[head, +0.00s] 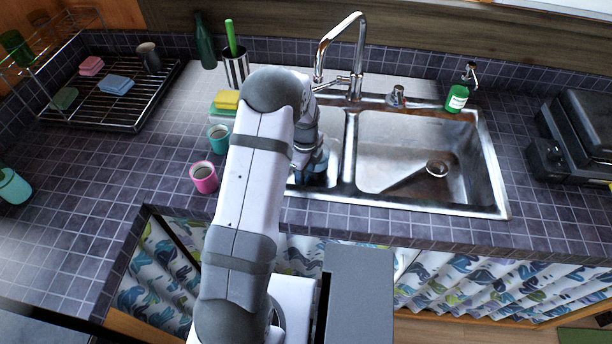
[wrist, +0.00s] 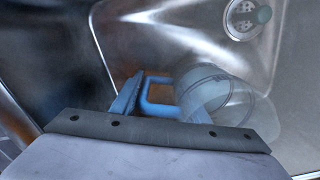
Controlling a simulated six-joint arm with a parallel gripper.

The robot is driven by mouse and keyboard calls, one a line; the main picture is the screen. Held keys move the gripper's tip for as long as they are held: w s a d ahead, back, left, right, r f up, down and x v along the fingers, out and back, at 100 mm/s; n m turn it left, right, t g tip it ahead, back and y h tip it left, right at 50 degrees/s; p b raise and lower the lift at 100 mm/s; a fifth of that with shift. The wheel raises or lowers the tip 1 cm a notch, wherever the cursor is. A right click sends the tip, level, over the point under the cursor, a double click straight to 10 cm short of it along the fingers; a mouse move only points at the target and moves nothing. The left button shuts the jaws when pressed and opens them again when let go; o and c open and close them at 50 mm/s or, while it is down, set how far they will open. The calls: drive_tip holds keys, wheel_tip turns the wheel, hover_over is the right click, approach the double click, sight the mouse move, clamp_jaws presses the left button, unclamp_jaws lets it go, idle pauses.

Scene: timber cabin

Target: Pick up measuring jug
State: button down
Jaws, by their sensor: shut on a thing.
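The measuring jug (wrist: 236,92) is clear, with a blue handle (wrist: 150,92), and shows in the wrist view inside a steel sink basin. My gripper (wrist: 163,97) is down in the basin and shut on the jug, with its fingers at the handle side. Part of the jug is hidden behind a finger. In the head view my gripper (head: 312,168) is in the left basin (head: 333,150), and my arm hides much of that basin. I cannot make out the jug clearly there.
The tap (head: 345,50) rises behind the basins, and a divider (head: 348,150) separates the right basin (head: 410,140). A teal cup (head: 218,143), a pink cup (head: 204,182) and a utensil holder (head: 236,70) stand left of my arm. A green soap bottle (head: 457,97) stands behind the right basin.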

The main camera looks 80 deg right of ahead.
drive_tip(key=shift+r, duration=0.1)
drive_tip(key=shift+r+b, duration=0.35)
drive_tip(key=shift+b, duration=0.05)
drive_tip(key=shift+w+f+b, duration=0.1)
drive_tip(key=shift+w+b, duration=0.7)
drive_tip(key=shift+w, duration=1)
drive_tip(key=shift+w+d+r, duration=0.1)
drive_tip(key=shift+w+r, duration=0.15)
drive_tip(key=shift+r, duration=0.05)
wheel_tip(320, 180, up, 13)
drive_tip(key=b, duration=0.2)
drive_tip(key=shift+r, duration=0.15)
drive_tip(key=shift+r, duration=0.1)
